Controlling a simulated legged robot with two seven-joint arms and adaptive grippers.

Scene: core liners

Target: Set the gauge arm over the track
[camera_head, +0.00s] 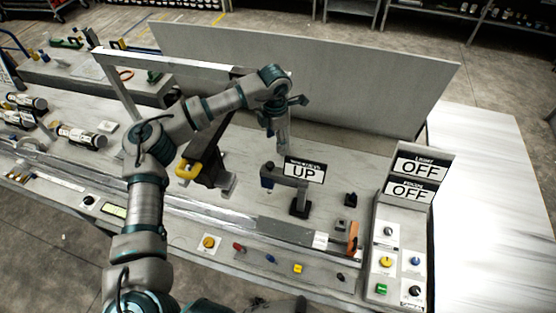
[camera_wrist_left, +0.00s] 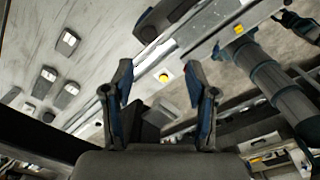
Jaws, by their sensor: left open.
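The gauge arm (camera_head: 287,178) is a small grey arm on a dark post (camera_head: 300,206), mid-bench in the head view. Its dark-tipped free end points left, and a sign reading "UP" (camera_head: 304,170) stands by it. The track (camera_head: 220,212) is a long pale rail running along the bench in front of the post. My left gripper (camera_head: 281,138) points down above and behind the gauge arm, apart from it. In the left wrist view the left gripper (camera_wrist_left: 161,85) shows two spread fingers with nothing held. My right gripper is out of view.
A control box (camera_head: 386,215) with two "OFF" signs stands at the right. Buttons, including a yellow one (camera_head: 298,268), line the bench front. A dark upright with a yellow handle (camera_head: 187,170) stands left of the gauge. A tall grey panel (camera_head: 330,85) stands behind.

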